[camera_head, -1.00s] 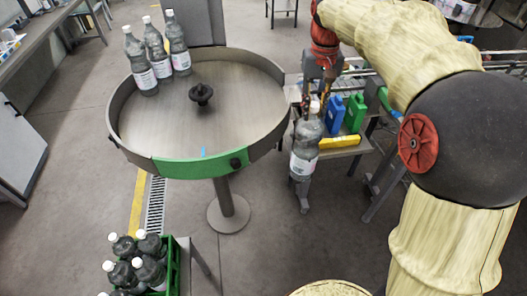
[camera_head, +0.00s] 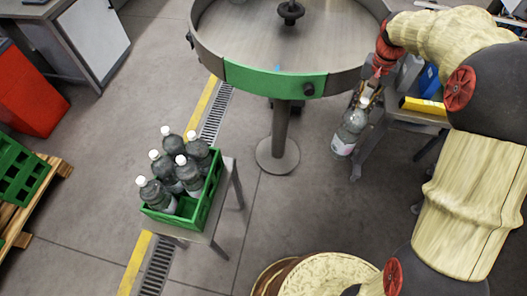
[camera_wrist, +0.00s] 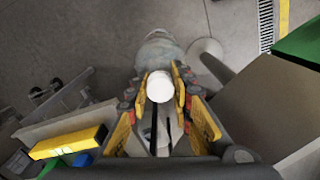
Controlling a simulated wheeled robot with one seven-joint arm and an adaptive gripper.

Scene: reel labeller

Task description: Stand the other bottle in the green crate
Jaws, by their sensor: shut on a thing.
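My gripper (camera_head: 370,88) is shut on a grey bottle (camera_head: 350,128) with a white label, held by its neck and hanging a little tilted in the air right of the round table's leg. In the wrist view its white cap (camera_wrist: 160,87) shows between the yellow-padded fingers (camera_wrist: 160,100), with the bottle body beyond. The green crate (camera_head: 212,190) stands on a small grey stand at the lower left, well left of my gripper. Several grey bottles with white caps stand upright in it, and they hide most of its inside.
The round table (camera_head: 337,77) with a green front panel lies between and behind the crate and my gripper. A side table with a yellow box (camera_head: 422,106) is behind my gripper. Another green crate (camera_head: 18,172) sits on a pallet at far left.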

